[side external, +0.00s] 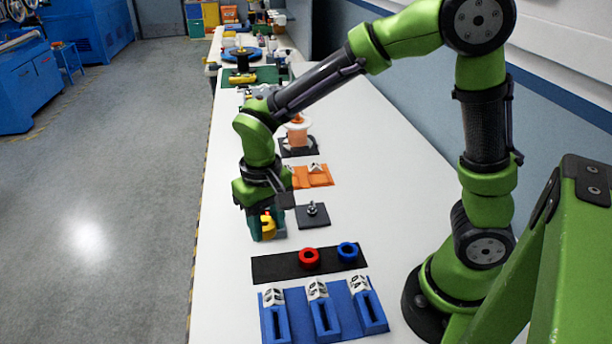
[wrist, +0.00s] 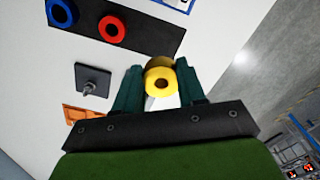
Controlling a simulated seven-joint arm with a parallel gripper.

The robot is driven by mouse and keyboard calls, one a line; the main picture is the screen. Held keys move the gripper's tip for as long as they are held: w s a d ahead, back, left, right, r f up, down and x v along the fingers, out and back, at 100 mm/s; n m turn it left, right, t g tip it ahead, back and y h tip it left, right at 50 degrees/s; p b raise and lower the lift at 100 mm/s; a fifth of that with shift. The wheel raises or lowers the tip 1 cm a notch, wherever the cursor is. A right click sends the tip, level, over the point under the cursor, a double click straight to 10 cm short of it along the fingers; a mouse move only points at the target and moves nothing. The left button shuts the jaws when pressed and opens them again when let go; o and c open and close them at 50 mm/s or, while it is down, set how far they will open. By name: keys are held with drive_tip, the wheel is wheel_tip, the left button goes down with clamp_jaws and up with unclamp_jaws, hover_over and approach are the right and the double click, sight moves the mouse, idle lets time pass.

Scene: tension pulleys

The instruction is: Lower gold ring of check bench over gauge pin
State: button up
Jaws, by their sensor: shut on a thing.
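My gripper (side external: 266,226) is shut on the gold ring (side external: 268,221), which sits between the two dark green fingers. In the wrist view, the gold ring (wrist: 161,80) shows its round hole between the fingertips of my gripper (wrist: 160,90). The gauge pin (side external: 312,208) stands upright on a dark square plate (side external: 313,221), to the right of my gripper and apart from the ring. In the wrist view, the pin (wrist: 90,88) is left of the ring. I cannot tell the ring's exact height over the white bench.
A black strip (side external: 275,268) holds a red ring (side external: 309,257) and a blue ring (side external: 347,251). Blue slotted blocks (side external: 324,320) stand in front of it. An orange fixture (side external: 318,178) lies behind the pin plate. The bench between ring and pin looks clear.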

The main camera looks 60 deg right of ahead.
drive_tip(key=shift+r, duration=2.15)
drive_tip(key=m, duration=0.6)
approach(313, 209)
drive_tip(key=shift+f, duration=1.7)
drive_tip(key=shift+f, duration=1.65)
drive_tip(key=o, duration=1.5)
